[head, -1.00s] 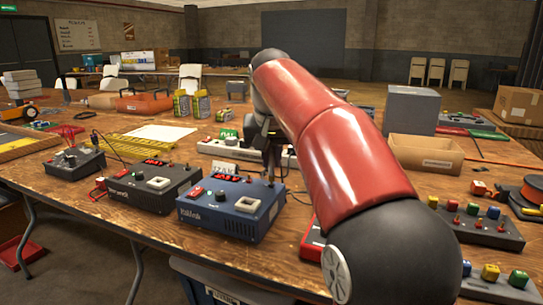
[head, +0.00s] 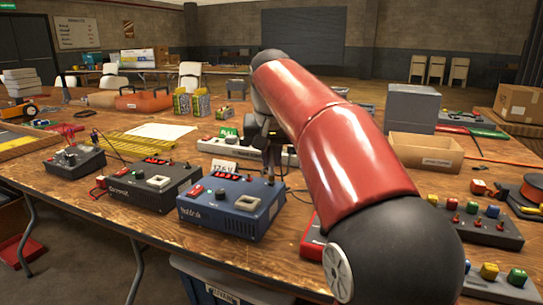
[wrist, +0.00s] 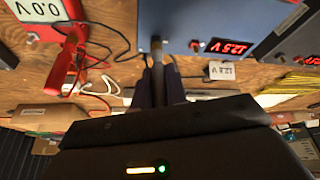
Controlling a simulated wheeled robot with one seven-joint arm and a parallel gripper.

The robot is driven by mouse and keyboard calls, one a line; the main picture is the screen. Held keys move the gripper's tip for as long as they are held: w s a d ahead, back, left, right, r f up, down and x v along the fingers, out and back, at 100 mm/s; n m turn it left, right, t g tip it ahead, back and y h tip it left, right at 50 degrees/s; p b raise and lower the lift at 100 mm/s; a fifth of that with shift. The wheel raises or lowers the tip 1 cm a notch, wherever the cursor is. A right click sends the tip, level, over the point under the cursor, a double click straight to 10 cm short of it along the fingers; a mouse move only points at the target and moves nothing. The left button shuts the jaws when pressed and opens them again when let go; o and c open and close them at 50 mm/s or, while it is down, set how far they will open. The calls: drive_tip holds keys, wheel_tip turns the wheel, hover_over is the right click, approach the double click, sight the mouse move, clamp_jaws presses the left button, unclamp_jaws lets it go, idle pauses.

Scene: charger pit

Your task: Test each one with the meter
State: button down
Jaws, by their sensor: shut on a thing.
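My gripper (wrist: 160,88) is shut on a slim dark probe (wrist: 168,82), with a black cable running close by. The probe's end is beside a dark post on the blue charger (wrist: 205,15); I cannot tell whether they touch. The charger's red display reads 12.5 V. In the head view the blue charger (head: 230,208) is at the table's front, with my gripper (head: 268,155) at its back right, partly behind my arm. The red meter (wrist: 70,12) shows 0.0 V in the wrist view. A black charger (head: 150,185) and a smaller dark one (head: 74,162) stand to the left.
A white voltage card (wrist: 222,70) stands by the blue charger.

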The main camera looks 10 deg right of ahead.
drive_tip(key=shift+f, duration=0.3)
idle(0.4)
drive_tip(key=c, duration=1)
unclamp_jaws()
drive_tip(key=shift+r+p, duration=2.05)
drive_tip(key=shift+r, duration=1.7)
